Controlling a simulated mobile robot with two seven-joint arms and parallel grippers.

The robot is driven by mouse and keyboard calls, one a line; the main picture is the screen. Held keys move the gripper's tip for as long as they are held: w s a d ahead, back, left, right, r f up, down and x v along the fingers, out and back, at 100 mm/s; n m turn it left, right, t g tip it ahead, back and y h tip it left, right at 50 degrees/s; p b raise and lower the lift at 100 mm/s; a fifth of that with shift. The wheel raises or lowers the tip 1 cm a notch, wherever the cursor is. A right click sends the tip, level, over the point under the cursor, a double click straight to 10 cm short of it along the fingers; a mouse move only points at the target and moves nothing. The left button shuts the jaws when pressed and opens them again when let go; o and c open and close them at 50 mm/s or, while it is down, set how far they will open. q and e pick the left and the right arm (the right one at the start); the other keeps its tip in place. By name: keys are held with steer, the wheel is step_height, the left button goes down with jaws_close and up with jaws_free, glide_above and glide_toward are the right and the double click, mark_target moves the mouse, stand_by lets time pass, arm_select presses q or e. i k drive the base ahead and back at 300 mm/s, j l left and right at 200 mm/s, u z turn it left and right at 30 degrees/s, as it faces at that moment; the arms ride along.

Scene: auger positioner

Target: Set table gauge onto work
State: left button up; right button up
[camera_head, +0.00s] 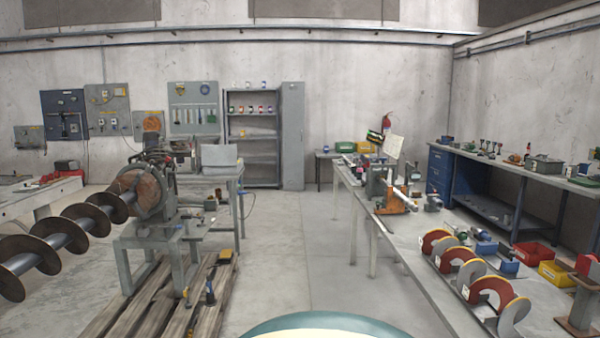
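A large steel auger (75,237) with several round flights extends in from the left edge. Its right end meets a rusty round chuck or faceplate on a grey positioner (152,235), which stands on a steel frame. I cannot tell for sure which object is the table gauge. Small tools and fixtures, including an orange-based device (396,208), stand on the long grey bench (412,246) at right. Red and grey curved flight pieces (462,272) stand in a row near its front. Neither of my grippers is in view.
Wooden planks (140,307) lie under the positioner, with a dark bottle-like item (210,293) on them. A grey shelf cabinet (256,133) stands at the back wall. A blue-drawer bench (455,180) lines the right wall. The middle floor is clear.

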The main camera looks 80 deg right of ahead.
mark_target(411, 174)
steer(key=z, duration=3.35)
steer(key=i+j+u, duration=0.25)
steer(key=i, duration=0.15)
steer(key=i+j+u, duration=0.1)
steer(key=i+u, duration=0.2)
steer(key=i, duration=0.15)
steer(key=i+j+u, duration=0.1)
steer(key=i+u, duration=0.15)
steer(key=i, duration=1.35)
steer(key=i+z, duration=0.4)
steer(key=i+j+z, duration=0.2)
steer(key=z, duration=0.25)
steer(key=i+j+z, duration=0.25)
steer(key=z, duration=0.15)
steer(key=i+j+z, duration=0.15)
steer(key=z, duration=0.25)
steer(key=i+j+z, duration=0.15)
steer(key=j+z, duration=0.3)
steer(key=i+j+z, duration=0.1)
steer(key=z, duration=0.3)
